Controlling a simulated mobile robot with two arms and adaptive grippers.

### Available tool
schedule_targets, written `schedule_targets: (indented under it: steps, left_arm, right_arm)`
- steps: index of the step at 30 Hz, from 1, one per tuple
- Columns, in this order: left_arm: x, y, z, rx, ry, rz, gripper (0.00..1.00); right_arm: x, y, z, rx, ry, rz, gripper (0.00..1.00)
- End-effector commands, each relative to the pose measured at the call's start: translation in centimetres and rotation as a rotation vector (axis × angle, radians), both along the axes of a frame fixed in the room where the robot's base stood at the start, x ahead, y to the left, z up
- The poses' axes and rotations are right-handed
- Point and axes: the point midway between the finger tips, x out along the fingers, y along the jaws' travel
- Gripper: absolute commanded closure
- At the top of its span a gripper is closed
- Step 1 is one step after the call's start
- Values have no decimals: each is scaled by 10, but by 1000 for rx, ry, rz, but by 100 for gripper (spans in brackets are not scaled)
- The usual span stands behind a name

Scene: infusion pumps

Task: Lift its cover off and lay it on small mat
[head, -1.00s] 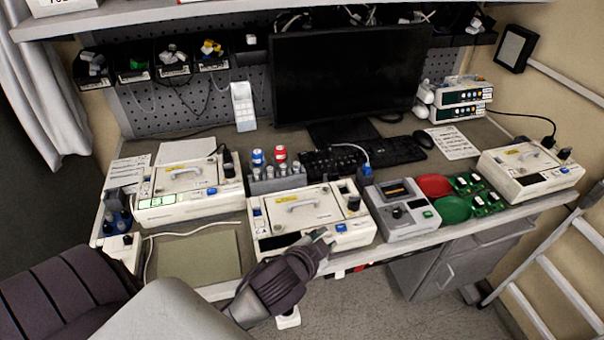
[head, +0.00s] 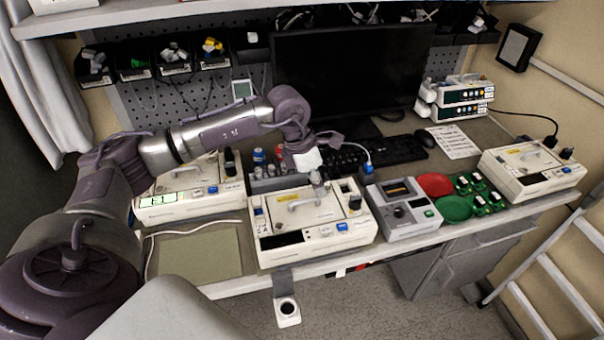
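The middle infusion pump (head: 280,243) stands at the front of the bench. Its flat cover (head: 292,215) is seated on top and carries a pale bar handle (head: 300,198). My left gripper (head: 320,190) points down over the cover, close to the right end of the handle. Whether it touches the handle, and how its fingers stand, is too small to tell. The small grey-green mat (head: 203,257) lies bare to the left of this pump. My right gripper is not in view.
A second pump (head: 165,208) stands behind the mat, partly hidden by my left arm. Bottles (head: 258,158) stand behind the middle pump. A grey tester (head: 403,213) with red and green dishes (head: 452,209) is to its right. A third pump (head: 530,168) is far right.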

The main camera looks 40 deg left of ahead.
Motion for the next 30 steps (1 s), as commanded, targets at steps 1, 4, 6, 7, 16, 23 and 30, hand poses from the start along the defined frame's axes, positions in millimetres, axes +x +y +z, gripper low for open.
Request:
schedule_targets:
  steps: [1, 4, 6, 7, 16, 23, 30]
  left_arm:
    - [0, 18, 3, 57, 9, 12, 73]
    - [-1, 37, 6, 121, 26, 26, 73]
    - [-2, 43, 5, 140, 32, 31, 73]
    - [-2, 43, 5, 143, 34, 31, 73]
    - [-2, 42, -21, 140, 33, 30, 73]
    - [-2, 42, -55, 137, 33, 29, 73]
    - [-2, 41, -70, 137, 32, 29, 73]
  right_arm:
    - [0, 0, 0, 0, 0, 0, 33]
    - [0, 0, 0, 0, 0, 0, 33]
    - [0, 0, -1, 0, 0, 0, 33]
    - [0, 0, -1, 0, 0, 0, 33]
    - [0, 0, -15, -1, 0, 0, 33]
    - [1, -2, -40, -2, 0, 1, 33]
    - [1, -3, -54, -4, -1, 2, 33]
